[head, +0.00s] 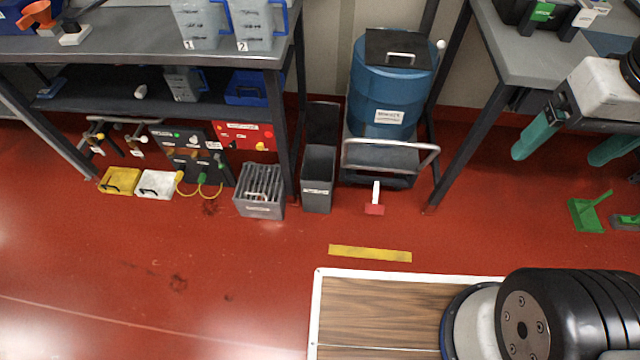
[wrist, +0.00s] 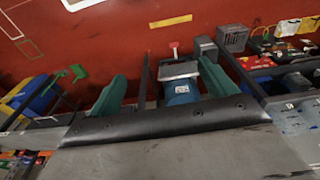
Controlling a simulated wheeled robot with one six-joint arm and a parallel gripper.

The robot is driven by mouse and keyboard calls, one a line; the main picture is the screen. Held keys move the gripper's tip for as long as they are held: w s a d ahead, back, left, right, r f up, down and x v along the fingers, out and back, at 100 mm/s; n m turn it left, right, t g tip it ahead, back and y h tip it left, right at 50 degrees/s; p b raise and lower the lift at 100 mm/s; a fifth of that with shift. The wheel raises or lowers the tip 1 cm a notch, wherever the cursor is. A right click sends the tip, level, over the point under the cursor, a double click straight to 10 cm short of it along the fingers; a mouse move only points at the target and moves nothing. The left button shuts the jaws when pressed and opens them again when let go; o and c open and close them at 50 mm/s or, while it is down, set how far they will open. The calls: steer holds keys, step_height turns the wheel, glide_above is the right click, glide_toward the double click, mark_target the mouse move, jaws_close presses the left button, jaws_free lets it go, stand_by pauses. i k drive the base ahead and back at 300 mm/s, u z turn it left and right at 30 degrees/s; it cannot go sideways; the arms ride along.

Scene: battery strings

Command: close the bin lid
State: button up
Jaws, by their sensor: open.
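The narrow grey bin (head: 317,182) stands on the red floor between the left bench leg and the trolley. Its dark lid (head: 322,122) is raised behind the opening, so the bin is open at the top. In the wrist view, a grey box that looks like the bin (wrist: 204,47) shows beyond my gripper; its lid is hard to make out there. My gripper (head: 556,158) has green fingers spread apart, with nothing between them. It is at the right, far from the bin, in front of the right bench. The spread fingers also show in the wrist view (wrist: 163,70).
A blue drum (head: 392,97) with a black handled lid stands on a trolley (head: 390,158) right of the bin. A grey slotted crate (head: 260,190) is left of it. A red-and-white tool (head: 375,200) lies in front. Open red floor lies ahead of the bin.

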mark_target(322, 117)
steer(key=u, duration=0.3)
steer(key=i, duration=1)
steer(key=u, duration=0.25)
